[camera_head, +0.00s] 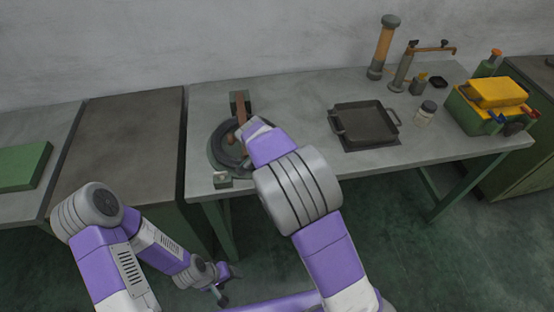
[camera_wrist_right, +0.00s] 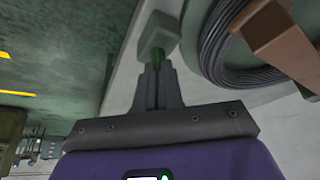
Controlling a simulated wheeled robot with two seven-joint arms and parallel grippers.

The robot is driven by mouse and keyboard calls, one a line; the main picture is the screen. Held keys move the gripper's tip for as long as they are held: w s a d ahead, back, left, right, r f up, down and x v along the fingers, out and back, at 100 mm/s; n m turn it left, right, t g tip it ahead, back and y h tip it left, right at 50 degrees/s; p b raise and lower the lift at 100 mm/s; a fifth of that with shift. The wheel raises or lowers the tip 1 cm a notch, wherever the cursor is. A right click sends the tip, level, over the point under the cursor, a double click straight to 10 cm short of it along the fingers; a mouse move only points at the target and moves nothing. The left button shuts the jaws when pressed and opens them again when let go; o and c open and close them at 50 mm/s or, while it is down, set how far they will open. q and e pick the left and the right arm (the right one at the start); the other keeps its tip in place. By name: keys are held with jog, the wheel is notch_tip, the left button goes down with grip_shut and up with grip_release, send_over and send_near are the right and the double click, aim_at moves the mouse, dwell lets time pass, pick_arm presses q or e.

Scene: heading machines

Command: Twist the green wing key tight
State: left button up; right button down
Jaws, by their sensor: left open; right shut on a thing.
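The green wing key (camera_wrist_right: 157,55) shows in the right wrist view as a small dark green piece between the fingertips of my right gripper (camera_wrist_right: 157,70). The gripper is shut on it. In the head view a small block (camera_head: 222,181) stands at the bench's front edge, beside the coil. My right wrist hides most of the right gripper and the key there. My left gripper (camera_head: 222,287) is open and empty, low in front of the bench.
A dark wire coil (camera_head: 219,154) with a brown bar (camera_wrist_right: 275,40) over it lies close to the right gripper. A black tray (camera_head: 364,122), a jar (camera_head: 425,113) and a green toolbox (camera_head: 470,115) stand to the right on the grey bench (camera_head: 290,93).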

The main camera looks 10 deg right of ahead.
jog(key=m+g+p, duration=0.1)
jog(key=m, duration=0.1)
jog(key=m+g+p, duration=0.1)
jog(key=m, duration=0.1)
jog(key=shift+s+f+m+h+p, duration=0.1)
jog(key=shift+f+m+h+p, duration=0.1)
jog(key=shift+m+h+p, duration=0.15)
jog(key=shift+f+m+g+p, duration=0.15)
jog(key=shift+m+g+p, duration=0.55)
jog(key=shift+m, duration=0.75)
jog(key=c, duration=1.3)
grip_release()
jog(key=shift+w, duration=0.3)
jog(key=shift+p+v, duration=0.7)
jog(key=shift+v, duration=3.1)
jog(key=shift+s, duration=0.1)
